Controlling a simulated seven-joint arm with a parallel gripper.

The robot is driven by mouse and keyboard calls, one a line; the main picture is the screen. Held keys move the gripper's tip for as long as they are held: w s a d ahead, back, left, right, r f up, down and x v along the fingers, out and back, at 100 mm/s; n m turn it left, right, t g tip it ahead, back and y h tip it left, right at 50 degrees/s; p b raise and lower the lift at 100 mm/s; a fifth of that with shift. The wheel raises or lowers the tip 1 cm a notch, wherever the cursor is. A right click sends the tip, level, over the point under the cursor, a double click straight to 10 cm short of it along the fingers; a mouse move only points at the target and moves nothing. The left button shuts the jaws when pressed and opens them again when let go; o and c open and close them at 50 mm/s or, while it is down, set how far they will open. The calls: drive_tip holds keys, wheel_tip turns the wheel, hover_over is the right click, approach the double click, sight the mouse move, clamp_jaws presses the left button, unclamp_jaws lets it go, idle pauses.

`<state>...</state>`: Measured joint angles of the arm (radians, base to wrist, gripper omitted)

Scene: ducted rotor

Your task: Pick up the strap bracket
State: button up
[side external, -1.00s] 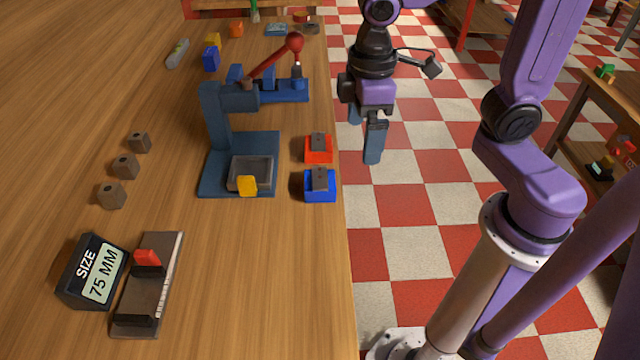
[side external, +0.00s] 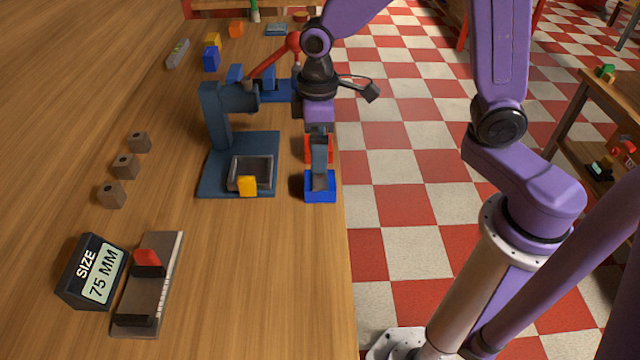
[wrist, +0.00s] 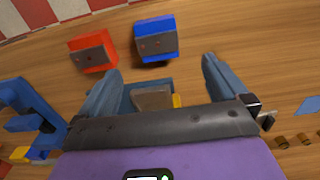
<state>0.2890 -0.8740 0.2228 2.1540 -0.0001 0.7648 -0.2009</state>
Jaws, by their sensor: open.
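Two small dark grey pieces that look like brackets lie on coloured blocks near the table's right edge; I cannot tell which is the strap bracket. One is on the red block (wrist: 92,52), the other on the blue block (wrist: 155,40). In the side view my gripper (side external: 319,182) points down over these blocks, hiding much of the red block (side external: 311,146) and part of the piece on the blue block (side external: 320,195). In the wrist view the fingers are apart and empty, with the blue block beyond the gap and the red block past the left finger.
A blue press (side external: 218,122) with a red lever and a grey tray (side external: 250,168) stands just left of the gripper. Several brown blocks (side external: 125,166), a size display (side external: 92,272) and a gauge (side external: 150,285) are farther left. The front right tabletop is clear.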

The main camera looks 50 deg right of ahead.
sight(320, 177)
wheel_tip(320, 177, down, 5)
drive_tip(key=shift+f, duration=0.1)
drive_tip(key=shift+d+f, duration=0.15)
drive_tip(key=shift+f, duration=1.2)
drive_tip(key=shift+d+f, duration=0.1)
drive_tip(key=shift+f, duration=1.2)
drive_tip(key=c, duration=1.1)
drive_tip(key=shift+r, duration=0.2)
